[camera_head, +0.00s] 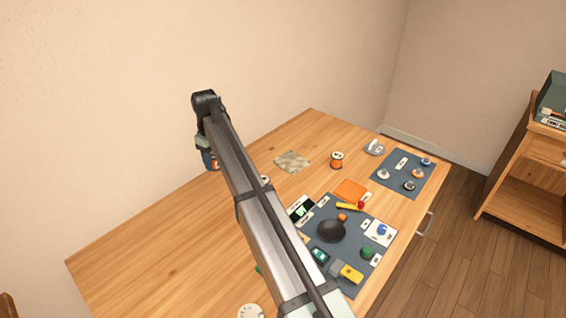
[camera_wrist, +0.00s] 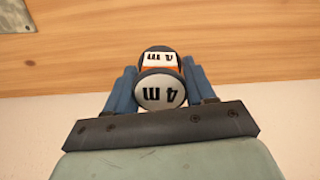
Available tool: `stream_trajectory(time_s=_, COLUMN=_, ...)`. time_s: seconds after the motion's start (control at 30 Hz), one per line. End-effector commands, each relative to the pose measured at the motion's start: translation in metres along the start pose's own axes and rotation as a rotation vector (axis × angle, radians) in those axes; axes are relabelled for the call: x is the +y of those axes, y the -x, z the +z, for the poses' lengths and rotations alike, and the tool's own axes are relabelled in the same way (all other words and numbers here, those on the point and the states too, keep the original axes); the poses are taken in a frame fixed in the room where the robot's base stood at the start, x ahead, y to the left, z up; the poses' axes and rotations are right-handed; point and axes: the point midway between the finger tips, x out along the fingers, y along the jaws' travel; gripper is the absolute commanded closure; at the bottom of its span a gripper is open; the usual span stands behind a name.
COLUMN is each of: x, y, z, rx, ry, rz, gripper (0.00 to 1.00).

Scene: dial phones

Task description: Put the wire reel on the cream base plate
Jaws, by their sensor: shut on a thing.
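The wire reel (camera_wrist: 161,91) is between the two blue fingers of my gripper (camera_wrist: 160,72) in the wrist view. In the head view my gripper and a bit of orange (camera_head: 215,165) show at the table's back left edge, partly behind my arm; the height above the table is hard to tell. A mottled cream-grey square plate (camera_head: 292,161), likely the cream base plate, lies flat and bare at the back of the table, right of my gripper. A plate corner (camera_wrist: 18,14) shows top left in the wrist view.
Another orange reel-like spool (camera_head: 337,160) stands right of the plate. A dark mat (camera_head: 325,209) with several parts, an orange square (camera_head: 350,190) and a second dark mat (camera_head: 388,181) fill the right side. The table's left side (camera_head: 150,255) is clear.

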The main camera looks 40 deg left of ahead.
Motion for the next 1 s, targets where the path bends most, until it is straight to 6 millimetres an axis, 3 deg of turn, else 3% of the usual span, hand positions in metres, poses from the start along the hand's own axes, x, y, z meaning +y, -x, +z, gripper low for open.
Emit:
stream_trajectory(time_s=0.03, x=0.021, y=0.001, z=0.011, rx=0.000, ry=-0.025, rz=0.000, gripper=0.79)
stream_trajectory(time_s=0.3, x=0.125, y=0.004, z=0.068, rx=0.002, ry=-0.152, rz=0.001, gripper=0.79)
stream_trajectory(time_s=0.5, x=0.190, y=0.006, z=0.105, rx=0.003, ry=-0.230, rz=0.002, gripper=0.79)
stream_trajectory(time_s=0.8, x=0.255, y=0.011, z=0.136, rx=0.003, ry=-0.228, rz=0.002, gripper=0.79)
stream_trajectory(time_s=1.0, x=0.259, y=0.013, z=0.129, rx=0.001, ry=-0.080, rz=0.001, gripper=0.79)
